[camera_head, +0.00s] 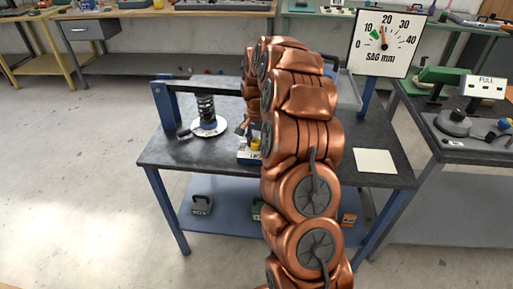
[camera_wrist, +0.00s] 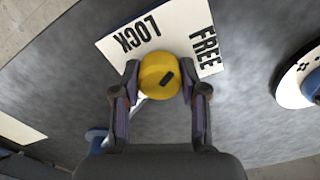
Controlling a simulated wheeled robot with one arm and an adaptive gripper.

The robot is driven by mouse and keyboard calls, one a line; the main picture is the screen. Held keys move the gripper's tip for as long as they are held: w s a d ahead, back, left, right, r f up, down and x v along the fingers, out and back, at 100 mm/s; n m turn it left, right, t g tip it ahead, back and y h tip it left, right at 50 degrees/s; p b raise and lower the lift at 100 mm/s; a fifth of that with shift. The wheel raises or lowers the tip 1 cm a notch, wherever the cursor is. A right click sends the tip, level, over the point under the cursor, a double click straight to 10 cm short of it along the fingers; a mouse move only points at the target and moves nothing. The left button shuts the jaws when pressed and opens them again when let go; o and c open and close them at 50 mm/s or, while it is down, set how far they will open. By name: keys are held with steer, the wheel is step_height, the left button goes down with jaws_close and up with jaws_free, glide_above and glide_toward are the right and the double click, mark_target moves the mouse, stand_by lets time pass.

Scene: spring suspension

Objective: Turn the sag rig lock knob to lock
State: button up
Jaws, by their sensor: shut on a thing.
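The yellow lock knob (camera_wrist: 158,75) sits between my gripper's fingertips (camera_wrist: 159,82) in the wrist view, with a finger touching each side. Behind the knob is a white label plate (camera_wrist: 165,42) with LOCK at left and FREE at right. In the head view the knob (camera_head: 256,145) shows small beside my copper arm, which hides much of the gripper. The SAG mm dial (camera_head: 388,58) stands at the back right, with a red needle and a green patch.
A coil spring (camera_head: 206,106) stands on a round white base (camera_head: 210,131) left of the knob, on the dark bench top (camera_head: 175,150). A blank white card (camera_head: 375,161) lies at right.

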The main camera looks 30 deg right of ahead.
mark_target(256, 140)
steer(key=n+b, duration=0.3)
steer(key=n, duration=0.3)
steer(key=shift+f, duration=0.1)
steer(key=n+b, duration=0.1)
steer(key=n, duration=0.4)
steer(key=shift+n, duration=0.4)
steer(key=o, duration=1.1)
steer(key=shift+o, duration=0.2)
step_height(256, 140, up, 10)
steer(key=shift+r, duration=1.1)
